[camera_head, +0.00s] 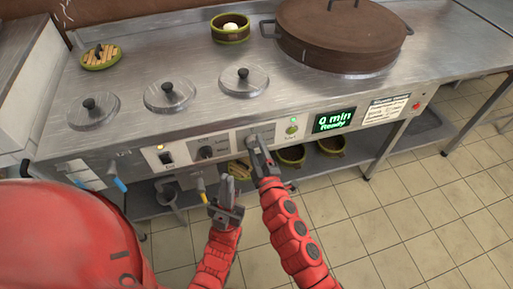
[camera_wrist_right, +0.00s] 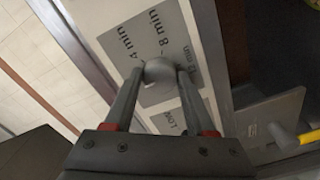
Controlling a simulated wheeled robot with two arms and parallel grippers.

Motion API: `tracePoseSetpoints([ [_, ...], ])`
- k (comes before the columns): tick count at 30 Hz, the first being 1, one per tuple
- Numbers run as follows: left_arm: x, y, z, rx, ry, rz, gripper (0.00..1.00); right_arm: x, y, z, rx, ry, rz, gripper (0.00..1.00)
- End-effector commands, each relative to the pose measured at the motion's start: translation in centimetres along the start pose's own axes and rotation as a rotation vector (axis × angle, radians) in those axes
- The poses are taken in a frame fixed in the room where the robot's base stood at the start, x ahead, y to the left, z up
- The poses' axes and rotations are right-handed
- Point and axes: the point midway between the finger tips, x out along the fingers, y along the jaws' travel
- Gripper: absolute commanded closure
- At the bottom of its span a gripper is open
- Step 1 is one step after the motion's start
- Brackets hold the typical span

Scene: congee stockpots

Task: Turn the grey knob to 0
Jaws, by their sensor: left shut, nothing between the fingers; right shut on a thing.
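The grey knob (camera_wrist_right: 160,72) shows in the right wrist view, round and pale, on a grey dial plate (camera_wrist_right: 150,48) marked "4 min", "8 min" and another label partly hidden by a finger. My right gripper (camera_wrist_right: 155,75) is shut on the knob, one finger on each side. In the head view my right gripper (camera_head: 256,147) reaches the front panel below the stove top, and its fingers largely hide the knob. The green display (camera_head: 334,121) reads "0 min Ready". My left gripper (camera_head: 228,188) is shut and empty, in front of the panel, lower left of the right one.
A green-lit button (camera_head: 292,127) sits between the knob and the display; a red button (camera_head: 416,106) is at the panel's right end. A switch (camera_head: 166,155) is at left. Several lids and a big brown pot (camera_head: 340,35) stand above. Bowls (camera_head: 331,145) sit on the shelf below.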

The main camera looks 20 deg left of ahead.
Motion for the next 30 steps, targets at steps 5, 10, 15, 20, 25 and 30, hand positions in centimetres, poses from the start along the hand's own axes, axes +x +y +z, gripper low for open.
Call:
tracePoseSetpoints([
  [5, 0.0, 0.0, 0.0, 0.000, 0.000, 0.000, 1.00, 0.0, -0.1, -0.1, -0.006, 0.002, -0.001, 1.00],
  [10, 0.0, 0.0, 0.0, 0.000, 0.000, 0.000, 1.00, 0.0, -0.1, -0.1, -0.006, 0.002, -0.001, 1.00],
  [15, 0.0, 0.0, 0.0, 0.000, 0.000, 0.000, 1.00, 0.0, -0.1, 0.0, -0.005, 0.001, -0.001, 0.18],
  [20, 0.0, 0.0, 0.0, 0.000, 0.000, 0.000, 1.00, 0.0, 0.0, 0.0, -0.004, 0.001, 0.000, 0.15],
  [25, 0.0, 0.0, 0.0, 0.000, 0.000, 0.000, 1.00, -0.1, 0.0, 0.0, -0.004, 0.000, -0.001, 0.15],
  [30, 0.1, 0.0, 0.0, 0.000, 0.000, 0.000, 1.00, -1.6, -0.1, 0.0, -0.004, 0.001, -0.001, 0.15],
])
